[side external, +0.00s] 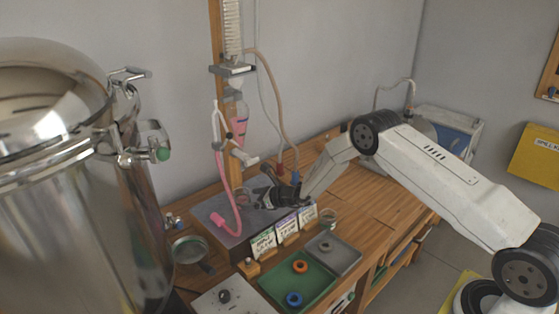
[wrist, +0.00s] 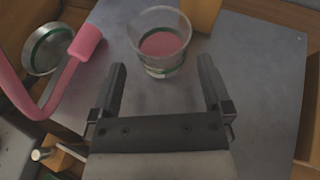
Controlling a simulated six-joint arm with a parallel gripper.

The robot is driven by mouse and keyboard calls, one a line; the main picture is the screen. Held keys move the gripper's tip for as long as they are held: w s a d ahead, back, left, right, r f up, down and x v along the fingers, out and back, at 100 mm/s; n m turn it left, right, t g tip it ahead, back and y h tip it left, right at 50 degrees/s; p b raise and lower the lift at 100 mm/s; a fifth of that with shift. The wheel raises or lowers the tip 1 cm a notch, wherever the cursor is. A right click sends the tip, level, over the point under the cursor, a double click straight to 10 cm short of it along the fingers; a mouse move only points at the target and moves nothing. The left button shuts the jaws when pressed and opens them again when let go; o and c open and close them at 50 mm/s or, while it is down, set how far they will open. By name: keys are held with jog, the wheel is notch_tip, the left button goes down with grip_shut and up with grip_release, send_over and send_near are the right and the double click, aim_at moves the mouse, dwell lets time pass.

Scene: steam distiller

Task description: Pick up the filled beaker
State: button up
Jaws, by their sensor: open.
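The filled beaker (wrist: 159,44) is a clear glass holding pink liquid. In the wrist view it stands upright on a grey metal plate (wrist: 258,75), just beyond my fingertips and roughly centred between them. My gripper (wrist: 162,78) is open and empty, with its two dark fingers apart and pointing toward the beaker. In the side external view my gripper (side external: 268,200) reaches low over the grey plate from the right. The beaker (side external: 243,195) shows there only in small, partly covered form, left of the gripper.
A pink tube (side external: 230,200) hangs from the wooden stand left of the beaker. Label cards (side external: 286,228) stand along the plate's front. A green tray (side external: 290,285) holds orange and blue rings. A large steel vessel (side external: 60,180) fills the left.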

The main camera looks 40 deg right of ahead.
aim_at(249, 197)
jog(key=shift+x, duration=1.9)
jog(key=shift+d, duration=0.15)
grip_shut()
jog(key=shift+r, duration=0.35)
jog(key=shift+w+r, duration=0.1)
jog(key=shift+r, duration=0.35)
jog(key=s+d, duration=0.4)
jog(key=s, duration=0.5)
jog(key=s+d, duration=0.4)
jog(key=s, duration=0.6)
jog(key=s+d, duration=0.4)
jog(key=s, duration=0.6)
jog(key=shift+d, duration=0.4)
jog(key=shift+s, duration=0.2)
